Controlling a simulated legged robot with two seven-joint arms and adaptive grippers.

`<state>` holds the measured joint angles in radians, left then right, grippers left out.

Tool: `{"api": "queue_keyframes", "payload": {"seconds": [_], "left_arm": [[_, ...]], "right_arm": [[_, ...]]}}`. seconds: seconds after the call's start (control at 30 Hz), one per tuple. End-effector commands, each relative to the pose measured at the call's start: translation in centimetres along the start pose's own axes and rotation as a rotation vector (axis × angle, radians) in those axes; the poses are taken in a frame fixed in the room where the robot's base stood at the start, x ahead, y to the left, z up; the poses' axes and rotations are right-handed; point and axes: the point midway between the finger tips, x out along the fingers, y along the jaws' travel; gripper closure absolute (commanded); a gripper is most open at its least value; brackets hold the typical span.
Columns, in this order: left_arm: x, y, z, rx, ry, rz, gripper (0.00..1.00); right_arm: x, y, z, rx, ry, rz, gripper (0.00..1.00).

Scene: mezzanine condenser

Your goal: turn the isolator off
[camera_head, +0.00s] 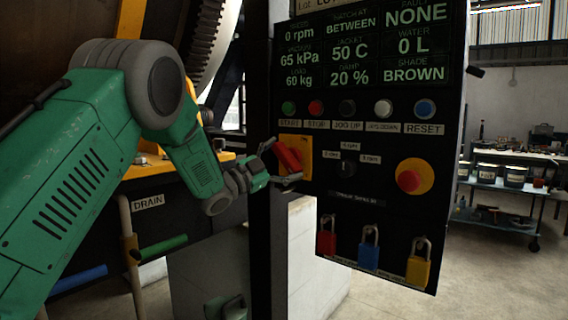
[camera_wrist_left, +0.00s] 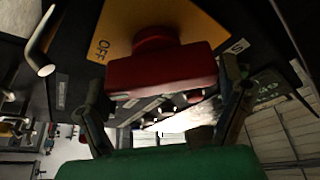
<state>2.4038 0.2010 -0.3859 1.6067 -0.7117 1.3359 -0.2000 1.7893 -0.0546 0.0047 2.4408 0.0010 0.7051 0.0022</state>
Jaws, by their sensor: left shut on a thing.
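The isolator is a red rotary handle (camera_head: 287,157) on a yellow plate (camera_head: 304,148) at the left edge of the black control panel. In the head view the handle is tilted, its upper end to the left. My left gripper (camera_head: 278,164) reaches it from the left, one finger above and one below. In the left wrist view the red handle (camera_wrist_left: 165,70) lies between the two fingers of my left gripper (camera_wrist_left: 166,92), which is shut on it. The word OFF shows on the yellow plate (camera_wrist_left: 120,28). My right gripper is not in view.
A red button on a yellow round (camera_head: 412,178) sits right of the isolator. Several coloured push buttons run above it, including a red one (camera_head: 316,107). Red, blue (camera_head: 369,254) and yellow padlocks hang below. A dark post (camera_head: 266,240) stands beside the panel. Open floor lies right.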

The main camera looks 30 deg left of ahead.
Motion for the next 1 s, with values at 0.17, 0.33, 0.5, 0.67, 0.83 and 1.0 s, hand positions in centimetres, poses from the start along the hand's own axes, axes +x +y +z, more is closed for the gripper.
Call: {"api": "queue_keyframes", "payload": {"seconds": [0.17,0.33,0.5,0.67,0.83,1.0], "left_arm": [[-0.09,0.23,0.31,0.027,-0.008,0.016,0.4],[-0.07,0.22,0.27,0.034,-0.007,0.019,0.4],[-0.06,0.2,0.23,0.034,-0.006,0.019,0.4],[-0.05,0.18,0.19,0.034,-0.005,0.018,0.0],[-0.13,0.05,-0.01,0.034,-0.002,0.016,0.0],[-0.74,-0.04,-0.13,0.034,-0.002,0.014,0.0]], "right_arm": [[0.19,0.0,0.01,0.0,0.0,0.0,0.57],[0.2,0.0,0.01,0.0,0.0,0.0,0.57],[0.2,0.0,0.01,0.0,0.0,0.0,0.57],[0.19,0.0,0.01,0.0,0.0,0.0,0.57],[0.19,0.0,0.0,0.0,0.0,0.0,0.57],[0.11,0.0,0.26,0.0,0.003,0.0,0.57]]}}
